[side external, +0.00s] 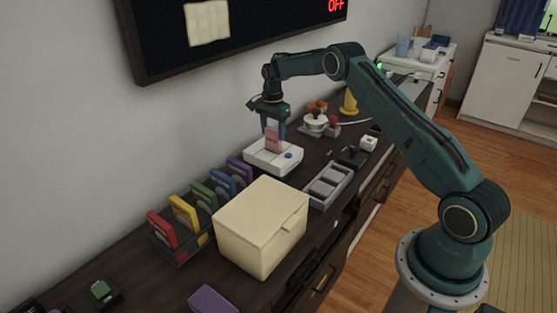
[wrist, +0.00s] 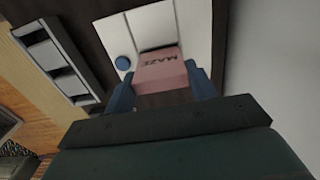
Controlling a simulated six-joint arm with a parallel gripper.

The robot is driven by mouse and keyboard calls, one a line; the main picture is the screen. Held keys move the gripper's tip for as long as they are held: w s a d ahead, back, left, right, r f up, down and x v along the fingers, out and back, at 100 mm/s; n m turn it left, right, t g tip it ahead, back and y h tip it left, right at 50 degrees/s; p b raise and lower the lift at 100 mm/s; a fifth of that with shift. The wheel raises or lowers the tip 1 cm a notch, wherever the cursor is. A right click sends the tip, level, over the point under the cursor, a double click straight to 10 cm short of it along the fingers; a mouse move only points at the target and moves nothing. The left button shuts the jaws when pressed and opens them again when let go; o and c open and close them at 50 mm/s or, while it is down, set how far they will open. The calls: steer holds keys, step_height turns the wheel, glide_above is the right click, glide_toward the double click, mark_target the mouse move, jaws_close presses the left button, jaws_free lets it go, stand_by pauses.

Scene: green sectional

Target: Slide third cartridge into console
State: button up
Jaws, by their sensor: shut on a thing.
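A pink cartridge (side external: 272,139) is held upright between the blue fingers of my gripper (side external: 274,130). In the wrist view the pink cartridge (wrist: 162,72) is marked "MAZE", with a finger of my gripper (wrist: 162,90) on each side. The white console (side external: 262,158) with a blue button stands on the dark cabinet, directly below the cartridge. In the wrist view the console (wrist: 180,28) shows a dark slot just beyond the cartridge's edge. I cannot tell whether the cartridge's lower edge is inside the slot. A rack (side external: 180,250) holds red, yellow, green, blue and purple cartridges.
A cream box (side external: 262,225) stands in front of the rack. A grey tray (side external: 328,186) is right of the console and also shows in the wrist view (wrist: 62,60). Joysticks (side external: 315,120) stand behind. A wall screen (side external: 240,30) reads "OFF".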

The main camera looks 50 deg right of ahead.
steer(key=shift+f, duration=1.6)
steer(key=shift+f, duration=0.2)
steer(key=o, duration=1)
steer(key=shift+o, duration=0.2)
steer(key=shift+r, duration=0.1)
step_height(320, 180, up, 14)
steer(key=shift+f, duration=0.2)
steer(key=shift+a+r, duration=0.1)
steer(key=shift+r, duration=0.05)
